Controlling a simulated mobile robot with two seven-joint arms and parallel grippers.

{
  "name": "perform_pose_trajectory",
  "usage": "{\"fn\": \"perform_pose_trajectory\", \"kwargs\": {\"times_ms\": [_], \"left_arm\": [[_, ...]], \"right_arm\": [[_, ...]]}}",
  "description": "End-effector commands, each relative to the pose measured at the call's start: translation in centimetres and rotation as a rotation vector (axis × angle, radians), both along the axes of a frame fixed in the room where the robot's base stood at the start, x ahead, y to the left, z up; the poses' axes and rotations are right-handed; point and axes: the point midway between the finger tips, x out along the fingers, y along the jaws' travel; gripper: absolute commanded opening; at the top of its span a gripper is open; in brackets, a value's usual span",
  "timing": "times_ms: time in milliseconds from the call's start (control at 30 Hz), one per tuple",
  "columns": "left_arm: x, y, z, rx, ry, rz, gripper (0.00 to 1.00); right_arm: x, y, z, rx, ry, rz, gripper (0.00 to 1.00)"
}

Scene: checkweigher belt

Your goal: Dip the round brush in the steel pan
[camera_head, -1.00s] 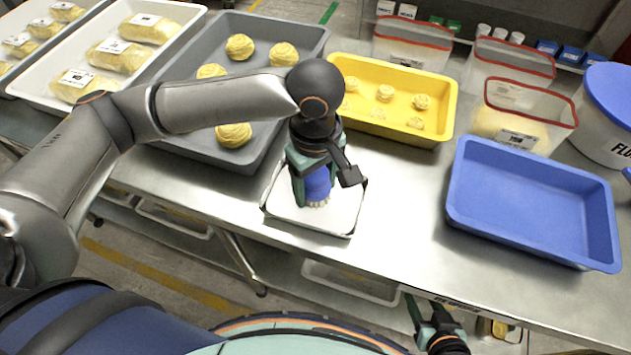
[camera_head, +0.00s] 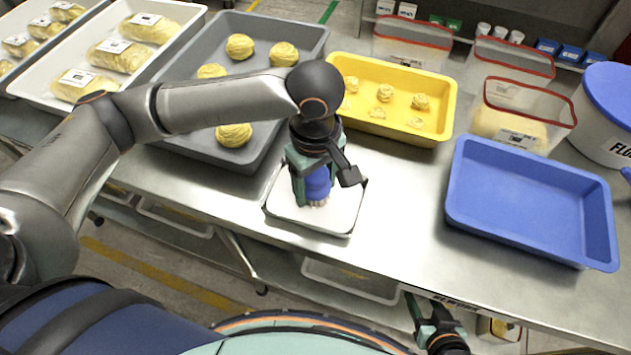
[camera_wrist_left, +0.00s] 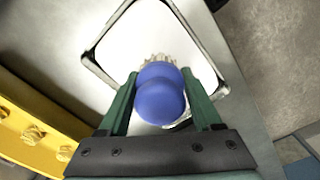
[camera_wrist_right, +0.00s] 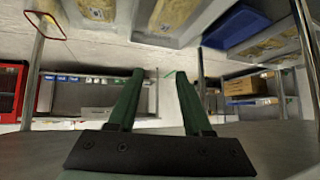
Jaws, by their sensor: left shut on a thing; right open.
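The round brush has a blue handle (camera_head: 317,185) and pale bristles at its lower end. My left gripper (camera_head: 316,190) is shut on the blue handle, which also shows between its fingers in the left wrist view (camera_wrist_left: 160,95). The brush points down over the steel pan (camera_head: 343,222), a shallow square pan with a white inside and a dark metal rim. The pan's rim also shows in the left wrist view (camera_wrist_left: 93,66). I cannot tell how far the bristles reach into the white. My right gripper (camera_wrist_right: 157,75) is open and empty, low beyond the table's front edge.
A grey tray (camera_head: 262,152) with dough pieces is left of the pan. A yellow tray (camera_head: 440,92) with small dough pieces stands behind it. An empty blue tray (camera_head: 530,205) is at the right. Bare steel table lies between pan and blue tray.

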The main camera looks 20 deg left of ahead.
Motion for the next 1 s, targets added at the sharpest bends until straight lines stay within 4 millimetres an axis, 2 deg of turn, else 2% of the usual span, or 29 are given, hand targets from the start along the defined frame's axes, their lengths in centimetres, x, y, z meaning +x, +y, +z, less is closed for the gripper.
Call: {"fn": "perform_pose_trajectory", "kwargs": {"times_ms": [333,400,567,1000], "left_arm": [[-0.3,0.1,-0.4,0.004,0.009,-0.001,0.21],[-0.3,0.1,0.7,0.005,0.011,-0.001,0.21],[-0.2,0.0,1.8,0.003,0.008,-0.001,0.21],[-0.1,0.0,4.4,0.001,0.003,-0.001,0.21]], "right_arm": [[0.2,-0.4,-0.1,-0.005,-0.016,-0.009,0.5],[-0.1,-0.9,0.8,-0.011,-0.012,-0.017,0.5],[-0.9,-1.6,1.6,-0.02,0.001,-0.028,0.5],[-1.1,-1.8,4.9,-0.019,0.002,-0.033,0.5]]}}
